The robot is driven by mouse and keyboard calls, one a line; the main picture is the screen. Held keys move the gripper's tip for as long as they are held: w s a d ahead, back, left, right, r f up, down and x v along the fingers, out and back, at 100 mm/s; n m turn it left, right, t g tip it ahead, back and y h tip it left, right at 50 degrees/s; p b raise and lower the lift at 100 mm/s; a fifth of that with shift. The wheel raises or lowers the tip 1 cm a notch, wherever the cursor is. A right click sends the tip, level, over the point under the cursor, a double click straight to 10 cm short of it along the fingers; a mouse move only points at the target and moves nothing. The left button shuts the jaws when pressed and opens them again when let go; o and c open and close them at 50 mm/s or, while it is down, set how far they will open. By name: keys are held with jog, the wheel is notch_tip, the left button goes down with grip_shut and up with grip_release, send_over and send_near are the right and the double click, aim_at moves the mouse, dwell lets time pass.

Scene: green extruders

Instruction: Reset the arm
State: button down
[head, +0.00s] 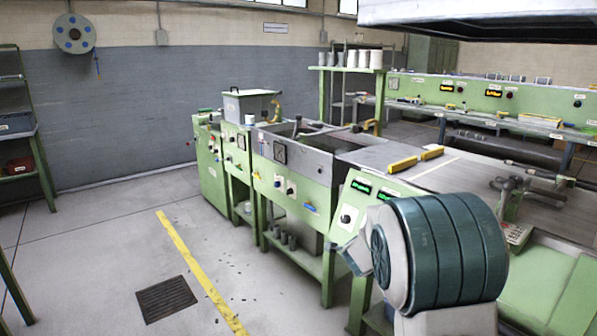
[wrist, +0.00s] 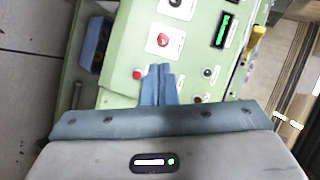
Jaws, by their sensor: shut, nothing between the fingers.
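My gripper (wrist: 158,72) shows in the wrist view, its two blue-grey fingers together with nothing between them. They point at a green machine panel (wrist: 118,62) with a red button (wrist: 163,40) and a green-lit display (wrist: 223,30). I cannot tell the distance between the fingertips and the panel. In the head view my arm is at the lower right, in front of the green extruder line (head: 300,185). Its large dark teal joint hides part of the machine behind it, and the fingertips are not clearly visible there.
A dark floor grate (head: 166,298) and a yellow floor line (head: 196,266) are at the lower left. Shelves (head: 22,140) stand at the far left.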

jog(key=s+a+r+n+y+p, duration=0.55)
jog(key=s+r+n, duration=0.25)
jog(key=r, duration=0.2)
jog(key=s+r+n+g+p, duration=0.3)
jog(key=s+n, duration=0.3)
jog(key=s, duration=0.8)
jog(key=s+r+n+g+p, duration=0.4)
jog(key=s+n+g+p, duration=0.1)
jog(key=s, duration=0.9)
jog(key=shift+s+a+r+n+h+p, duration=0.2)
jog(key=shift+s+n+h+p, duration=0.2)
jog(key=shift+n, duration=0.5)
jog(key=shift+w+a, duration=0.1)
